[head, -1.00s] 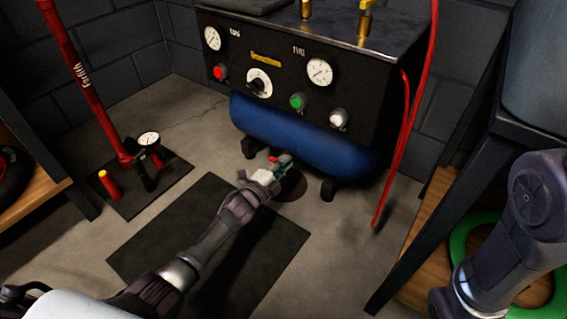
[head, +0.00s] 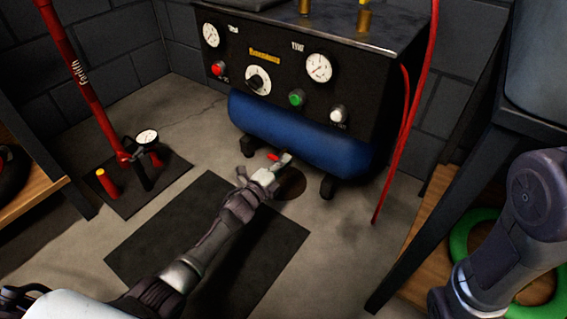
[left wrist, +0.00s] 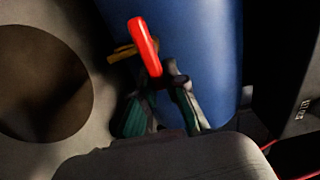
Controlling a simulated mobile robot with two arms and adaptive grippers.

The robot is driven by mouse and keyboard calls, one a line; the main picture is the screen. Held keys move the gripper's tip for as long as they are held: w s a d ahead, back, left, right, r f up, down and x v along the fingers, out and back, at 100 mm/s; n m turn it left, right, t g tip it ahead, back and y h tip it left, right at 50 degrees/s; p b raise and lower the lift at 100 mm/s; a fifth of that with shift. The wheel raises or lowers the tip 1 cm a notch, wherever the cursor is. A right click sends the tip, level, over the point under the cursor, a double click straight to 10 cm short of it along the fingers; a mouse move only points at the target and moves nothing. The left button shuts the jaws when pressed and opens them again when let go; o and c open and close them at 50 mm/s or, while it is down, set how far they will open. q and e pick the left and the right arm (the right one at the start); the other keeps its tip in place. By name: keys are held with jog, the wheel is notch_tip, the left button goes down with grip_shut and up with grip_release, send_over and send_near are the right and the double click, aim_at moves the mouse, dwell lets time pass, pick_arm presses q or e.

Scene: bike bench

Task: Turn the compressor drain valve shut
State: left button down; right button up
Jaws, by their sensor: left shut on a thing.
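The drain valve has a red lever (left wrist: 146,47) and a brass-coloured body (left wrist: 121,53) under the blue compressor tank (left wrist: 200,50). In the head view the red lever (head: 273,156) shows as a small red tip low in front of the tank (head: 300,138). My left gripper (left wrist: 166,82) is shut on the near end of the lever; its green-padded fingers sit close together there. In the head view my left gripper (head: 284,161) reaches in from the lower left, partly hiding the valve. My right arm shows at the right edge, but its gripper is out of view.
The black control panel (head: 283,84) with gauges and knobs stands above the tank. A dark round patch (head: 290,186) lies on the floor beside my gripper. A red hose (head: 408,130) hangs at right. A red pump (head: 100,120) stands on a mat at left.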

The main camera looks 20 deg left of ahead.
pick_arm(q)
jog(key=c, duration=1.2)
grip_release()
jog(key=shift+f, duration=0.1)
jog(key=shift+s, duration=0.1)
jog(key=v, duration=1.1)
jog(key=shift+s+a, duration=0.15)
jog(key=shift+s, duration=0.25)
jog(key=shift+s, duration=0.1)
